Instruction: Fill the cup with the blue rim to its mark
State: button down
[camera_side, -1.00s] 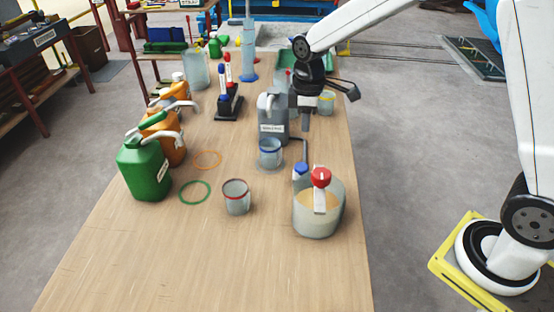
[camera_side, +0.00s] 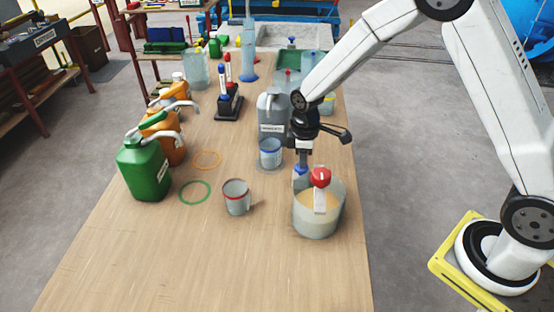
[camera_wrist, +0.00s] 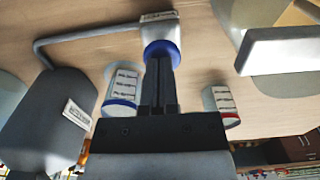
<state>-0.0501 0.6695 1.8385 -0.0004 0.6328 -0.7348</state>
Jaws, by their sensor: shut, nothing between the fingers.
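The cup with the blue rim (camera_side: 270,153) stands upright on the table, left of my gripper; it also shows in the wrist view (camera_wrist: 122,88), with marks and writing on its side. What liquid it holds I cannot tell. A grey canister (camera_side: 272,118) stands behind it; its thin pipe runs to a small white block (camera_wrist: 160,18) with a round blue knob (camera_wrist: 162,50). My gripper (camera_side: 302,163) is shut and empty, pointing down over the blue knob (camera_side: 300,172). In the wrist view its fingertips overlap the knob; whether they touch I cannot tell.
A red-rimmed cup (camera_side: 236,197) stands front left. A round vessel of pale liquid (camera_side: 318,217) with a red knob (camera_side: 320,177) is close in front of my gripper. Green (camera_side: 144,170) and orange (camera_side: 165,140) canisters line the left. The front table is clear.

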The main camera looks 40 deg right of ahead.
dwell(0.3)
jog(key=shift+s+f, duration=0.1)
jog(key=shift+f, duration=1.25)
jog(key=shift+s, duration=0.15)
dwell(1.4)
dwell(0.5)
notch_tip(320, 180, up, 15)
jog(key=shift+w, duration=0.45)
dwell(0.9)
